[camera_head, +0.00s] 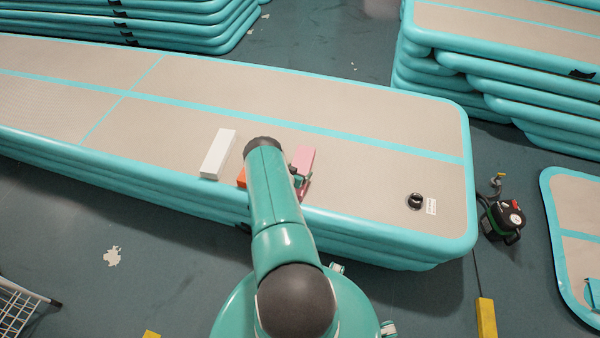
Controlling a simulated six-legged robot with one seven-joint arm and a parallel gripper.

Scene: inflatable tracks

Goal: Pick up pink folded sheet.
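The pink folded sheet (304,159) lies on the beige top of the stacked inflatable track (360,185), near its front edge. My green arm reaches over the track from the bottom of the view and covers part of the area just left of the sheet. A small part of my gripper (296,178) shows at the right side of the arm, at or over the sheet's left side. The fingers are mostly hidden, so I cannot tell whether they touch the sheet.
A white block (218,154) lies left of my arm, with an orange item (241,177) partly hidden beside the arm. A black valve (415,201) sits at the track's right end. A pump (503,220) stands on the floor to the right. A wire basket (18,305) is at lower left.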

